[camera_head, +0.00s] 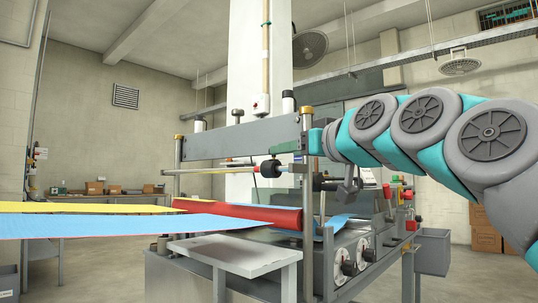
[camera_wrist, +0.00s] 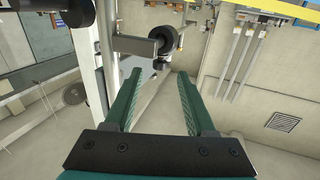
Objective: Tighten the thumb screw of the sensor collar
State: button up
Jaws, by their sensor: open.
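The sensor collar seems to be the round black piece (camera_head: 270,168) on the horizontal rod of the machine in the head view. In the wrist view a black round piece (camera_wrist: 160,40) sits at the end of a grey bar, ahead of my fingertips and nearly midway between them. A small pale and dark part (camera_wrist: 161,64) hangs just below it; I cannot tell if this is the thumb screw. My gripper (camera_wrist: 158,76) is open, its two green fingers apart with nothing between them. In the head view my gripper (camera_head: 282,148) is small, beside the machine's upright and just above the rod.
A grey crossbeam (camera_head: 235,140) runs close above and left of my gripper. A steel post (camera_head: 309,215) stands just beside it. A red roller (camera_head: 250,216) with blue and yellow webs lies below. A grey side table (camera_head: 232,252) stands in front of the machine.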

jog(key=p+x, duration=0.1)
jog(key=x, duration=0.6)
jog(key=shift+c, duration=0.3)
grip_shut()
